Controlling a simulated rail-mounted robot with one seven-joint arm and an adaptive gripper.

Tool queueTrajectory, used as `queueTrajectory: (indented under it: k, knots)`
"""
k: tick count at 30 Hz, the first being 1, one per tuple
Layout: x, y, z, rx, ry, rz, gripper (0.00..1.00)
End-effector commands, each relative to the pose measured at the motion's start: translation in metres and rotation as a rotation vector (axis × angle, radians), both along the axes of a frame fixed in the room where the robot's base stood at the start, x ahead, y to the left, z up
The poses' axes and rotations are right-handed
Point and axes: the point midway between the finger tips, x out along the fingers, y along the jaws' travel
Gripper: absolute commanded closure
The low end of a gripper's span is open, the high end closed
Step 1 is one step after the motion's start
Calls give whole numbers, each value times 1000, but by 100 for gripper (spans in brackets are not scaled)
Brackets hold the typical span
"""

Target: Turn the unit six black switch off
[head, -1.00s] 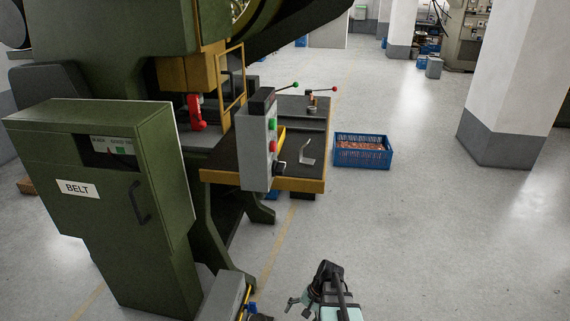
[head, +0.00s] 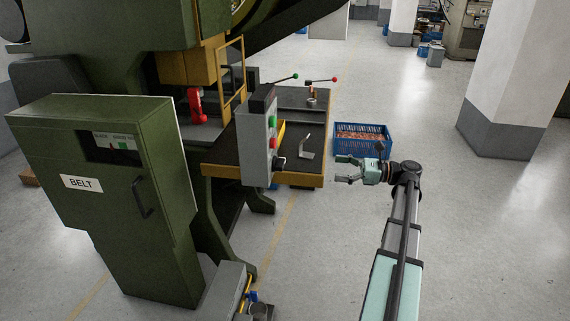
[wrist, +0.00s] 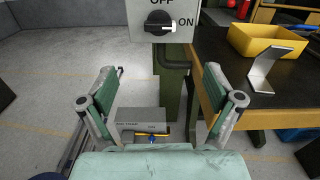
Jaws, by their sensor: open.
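The grey control box (head: 256,140) stands at the front of the machine's table. It carries a green button (head: 272,123), a red button (head: 272,144) and, low down, a small black switch (head: 278,163). The black switch (wrist: 160,22) shows large at the top of the wrist view, with OFF above it and ON to its right. Its white mark points right, at ON. My gripper (head: 342,169) is open and empty, right of the box and apart from it, its fingers pointing left. In the wrist view, my gripper's spread fingers (wrist: 164,97) are below the switch in the picture.
The dark table (head: 308,125) with a yellow edge lies behind the box. It bears a bent metal piece (wrist: 271,68) and a yellow tray (wrist: 262,40). A blue crate (head: 362,141) with copper-coloured parts is behind my gripper. The green BELT cabinet (head: 110,200) stands left.

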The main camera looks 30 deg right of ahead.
Motion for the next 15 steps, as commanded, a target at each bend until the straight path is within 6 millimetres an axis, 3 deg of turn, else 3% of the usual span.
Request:
queueTrajectory:
  k: [8, 15]
  knots:
    - [9, 14, 0, 27, 42, 3, 9]
    - [34, 48, 1, 26, 43, 4, 9]
